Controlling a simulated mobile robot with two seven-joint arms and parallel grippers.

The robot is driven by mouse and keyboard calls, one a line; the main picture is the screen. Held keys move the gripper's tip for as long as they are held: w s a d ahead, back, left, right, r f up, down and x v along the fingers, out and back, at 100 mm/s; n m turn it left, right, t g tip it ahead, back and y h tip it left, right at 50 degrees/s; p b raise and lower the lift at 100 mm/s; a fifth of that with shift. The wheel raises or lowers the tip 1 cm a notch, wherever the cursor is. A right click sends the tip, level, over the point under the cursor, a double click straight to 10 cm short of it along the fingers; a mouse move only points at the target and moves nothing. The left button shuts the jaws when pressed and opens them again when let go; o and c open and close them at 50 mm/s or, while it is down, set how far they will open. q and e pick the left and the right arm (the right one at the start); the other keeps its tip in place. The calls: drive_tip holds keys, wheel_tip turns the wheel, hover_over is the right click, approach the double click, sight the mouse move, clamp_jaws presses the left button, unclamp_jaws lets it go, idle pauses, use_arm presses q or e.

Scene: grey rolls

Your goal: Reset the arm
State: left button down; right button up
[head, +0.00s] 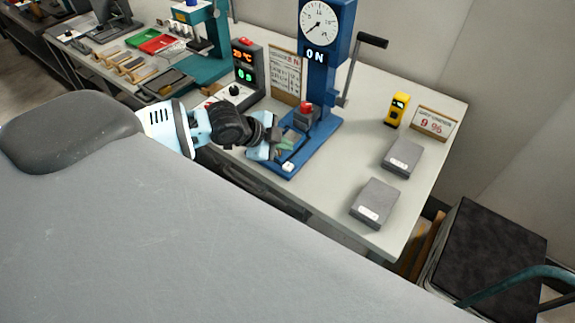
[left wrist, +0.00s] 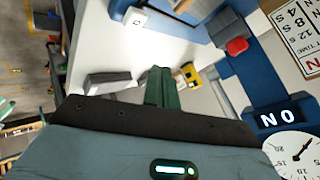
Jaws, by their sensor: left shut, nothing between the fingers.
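My left arm comes in from the left in the head view. My left gripper (head: 287,141) is over the blue base of the press, left of its red-topped button. Its dark green fingers (left wrist: 161,88) are together and empty in the left wrist view. The blue press (head: 326,75) has a round dial, a lit "ON" display and a black-handled lever (head: 371,40). The press also shows at the right of the left wrist view (left wrist: 252,85). I cannot tell whether the fingers touch the press. My right gripper is in neither view.
Two grey blocks (head: 374,203) (head: 403,157), a yellow device (head: 397,109) and a small sign (head: 434,123) are on the table's right side. A controller with lit displays (head: 246,72) stands left of the press. A dark-topped stack (head: 490,250) is beyond the table's right edge.

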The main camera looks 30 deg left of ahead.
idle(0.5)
use_arm(q)
drive_tip(key=s+d+f+n+g, duration=0.1)
drive_tip(key=s+d+f+n, duration=0.1)
drive_tip(key=s+d+f, duration=0.35)
drive_tip(key=s+d+f+n+g, duration=0.1)
drive_tip(key=s+d+f+n, duration=0.15)
drive_tip(key=s+d, duration=0.6)
drive_tip(key=s+a+f+n+g+y, duration=0.1)
drive_tip(key=s+a+n+g+y, duration=0.2)
drive_tip(key=s, duration=0.6)
drive_tip(key=s+a+f+n+g+y, duration=0.1)
drive_tip(key=s+a+n, duration=0.35)
drive_tip(key=s, duration=0.55)
drive_tip(key=w+d+f+t+h, duration=0.1)
drive_tip(key=w+d+f+t, duration=0.2)
drive_tip(key=w+f+t, duration=0.3)
wheel_tip(320, 180, down, 4)
drive_tip(key=shift+w+d+r+n+t, duration=0.1)
drive_tip(key=shift+w+d+n+t, duration=0.15)
drive_tip(key=shift+t, duration=0.55)
